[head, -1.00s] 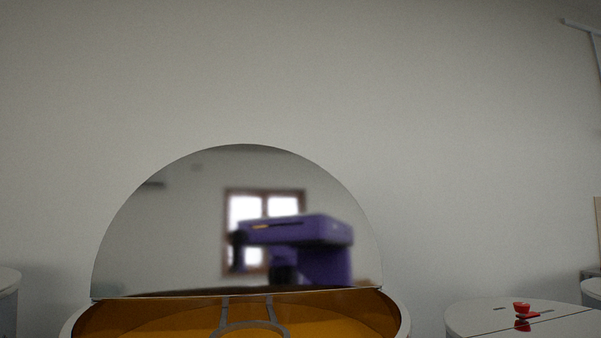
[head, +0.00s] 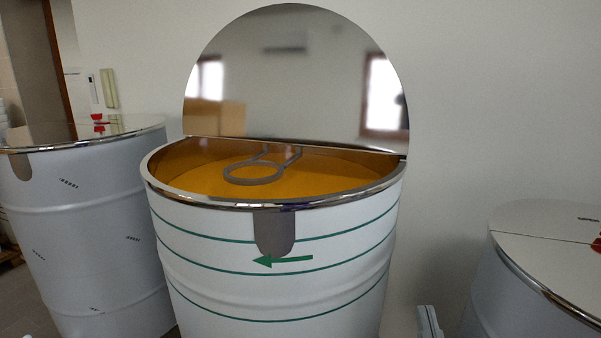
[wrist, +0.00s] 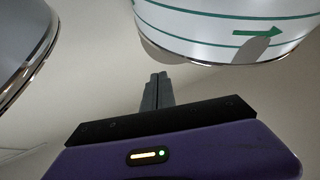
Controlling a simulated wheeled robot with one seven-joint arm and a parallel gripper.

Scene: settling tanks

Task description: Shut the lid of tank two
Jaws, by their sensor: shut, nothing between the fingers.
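The tank with its lid open (head: 200,285) stands in the middle of the head view, white with green bands and a green arrow pointing left. I see no number on it. Its half-round mirror-bright lid (head: 300,75) stands upright at the hinge line across the top. The open front half shows an amber inside with a grey ring on bars. My gripper (wrist: 157,78) is shut and empty in the wrist view; its grey fingertips also show low in the head view (head: 428,320), right of the tank. The tank's banded side also shows in the wrist view (wrist: 190,25), apart from the fingers.
A closed tank (head: 80,220) with a red handle (head: 99,122) stands at the left. Another closed tank (head: 545,235) stands at the right, and its side shows in the wrist view (wrist: 20,35). A gap separates it from the open tank. A plain wall rises behind.

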